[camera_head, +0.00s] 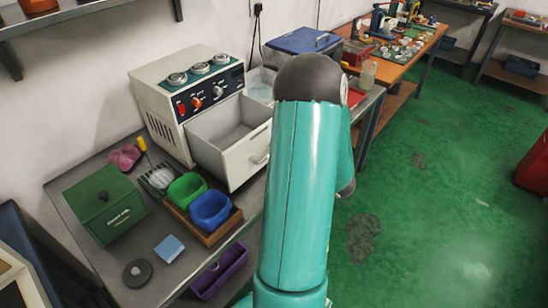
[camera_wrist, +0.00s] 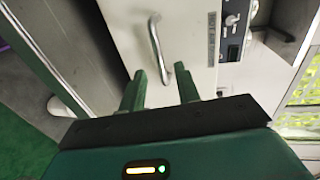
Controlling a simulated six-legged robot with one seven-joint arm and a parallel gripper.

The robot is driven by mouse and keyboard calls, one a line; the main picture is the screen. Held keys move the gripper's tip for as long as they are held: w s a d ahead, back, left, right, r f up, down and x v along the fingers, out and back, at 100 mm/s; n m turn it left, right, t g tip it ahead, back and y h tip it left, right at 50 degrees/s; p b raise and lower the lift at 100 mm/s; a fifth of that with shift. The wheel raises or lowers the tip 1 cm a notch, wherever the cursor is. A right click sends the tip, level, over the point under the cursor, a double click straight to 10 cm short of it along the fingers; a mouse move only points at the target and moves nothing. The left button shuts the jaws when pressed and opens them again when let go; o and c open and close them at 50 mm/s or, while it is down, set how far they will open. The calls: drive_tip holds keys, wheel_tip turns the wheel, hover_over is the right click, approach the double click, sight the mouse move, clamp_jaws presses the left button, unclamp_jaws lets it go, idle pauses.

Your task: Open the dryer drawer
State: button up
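The dryer (camera_head: 168,112) is a cream box on the metal bench, with a dark panel of knobs and a red switch. Its drawer (camera_head: 249,160) is pulled well out at the front, and its inside looks empty. The drawer's bar handle (camera_head: 262,157) is on the front face. The drawer front (camera_wrist: 190,35) and the handle (camera_wrist: 156,48) also show in the wrist view. My gripper (camera_wrist: 159,72) is open, its two green fingers apart with nothing between them. The handle appears just beyond the fingertips, not gripped. My arm hides the gripper in the head view.
A blue-lidded box (camera_head: 302,42) stands behind my arm.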

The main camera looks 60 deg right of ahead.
drive_tip(key=v, duration=0.9)
drive_tip(key=shift+a+r, duration=0.1)
drive_tip(key=w+a+r+n+g+y, duration=0.4)
drive_tip(key=w+a+n+y, duration=0.15)
drive_tip(key=a, duration=0.65)
drive_tip(key=w+a+r+n+g+y, duration=0.4)
drive_tip(key=w+a, duration=0.3)
drive_tip(key=a, duration=0.4)
drive_tip(key=s+a+r+n+g+h, duration=0.1)
drive_tip(key=a+r+n+h, duration=0.3)
drive_tip(key=a, duration=0.5)
drive_tip(key=s+a+r+n+g+h, duration=0.1)
drive_tip(key=s+a+r+n+h, duration=0.2)
drive_tip(key=a, duration=0.6)
wheel_tip(320, 180, up, 3)
drive_tip(key=n+h, duration=0.1)
drive_tip(key=n, duration=0.1)
drive_tip(key=shift+a+r+n, duration=0.15)
drive_tip(key=shift+r+n, duration=0.1)
drive_tip(key=shift+n, duration=0.1)
drive_tip(key=shift+s, duration=0.15)
